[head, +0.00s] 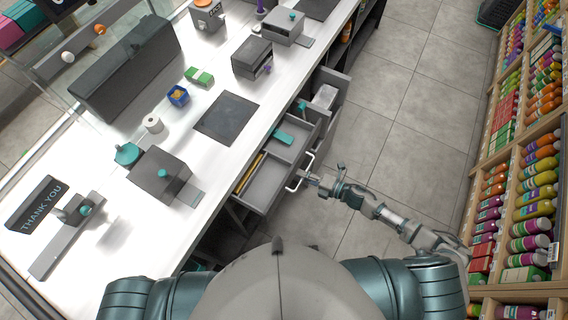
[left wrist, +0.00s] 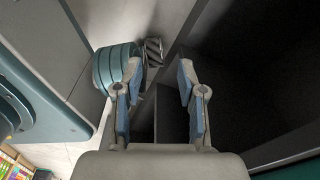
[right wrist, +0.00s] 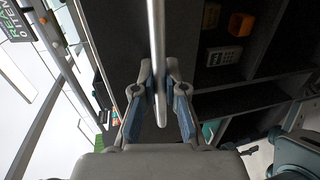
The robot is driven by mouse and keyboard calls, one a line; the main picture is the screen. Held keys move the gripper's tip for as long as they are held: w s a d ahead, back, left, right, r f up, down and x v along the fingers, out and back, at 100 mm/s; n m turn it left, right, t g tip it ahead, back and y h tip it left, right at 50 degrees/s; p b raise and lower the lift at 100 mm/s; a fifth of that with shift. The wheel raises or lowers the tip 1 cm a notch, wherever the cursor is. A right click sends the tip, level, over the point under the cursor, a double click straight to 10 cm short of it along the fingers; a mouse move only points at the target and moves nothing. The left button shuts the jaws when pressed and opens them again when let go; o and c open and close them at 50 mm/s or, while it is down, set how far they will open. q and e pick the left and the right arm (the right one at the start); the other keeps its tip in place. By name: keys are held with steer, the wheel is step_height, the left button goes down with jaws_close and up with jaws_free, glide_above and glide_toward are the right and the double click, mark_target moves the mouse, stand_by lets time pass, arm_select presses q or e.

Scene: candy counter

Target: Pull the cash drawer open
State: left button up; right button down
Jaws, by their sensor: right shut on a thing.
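An open grey drawer (head: 268,184) sticks out from under the white counter in the head view, with yellow sticks in it. Its pale bar handle (head: 298,184) is on the front. My right gripper (head: 312,179) is at this handle. In the right wrist view the handle bar (right wrist: 156,45) runs between the two fingers of my right gripper (right wrist: 160,105), which are closed on it. My left gripper (left wrist: 158,100) is open and empty in the left wrist view, near dark surfaces. I cannot make it out in the head view.
Another open drawer (head: 325,96) with a pale box stands farther along the counter. A dark mat (head: 227,118), a grey box with a teal knob (head: 160,174) and a paper roll (head: 153,124) are on the counter. Shelves of bottles (head: 535,190) line the right. The floor (head: 405,95) between is clear.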

steer(key=f+v, duration=0.2)
steer(key=v, duration=1)
steer(key=shift+s+f, duration=0.35)
steer(key=shift+f, duration=0.15)
steer(key=shift+d, duration=0.15)
steer(key=c, duration=1.2)
jaws_free()
steer(key=shift+w+r, duration=0.1)
steer(key=v, duration=1.2)
steer(key=shift+w, duration=0.1)
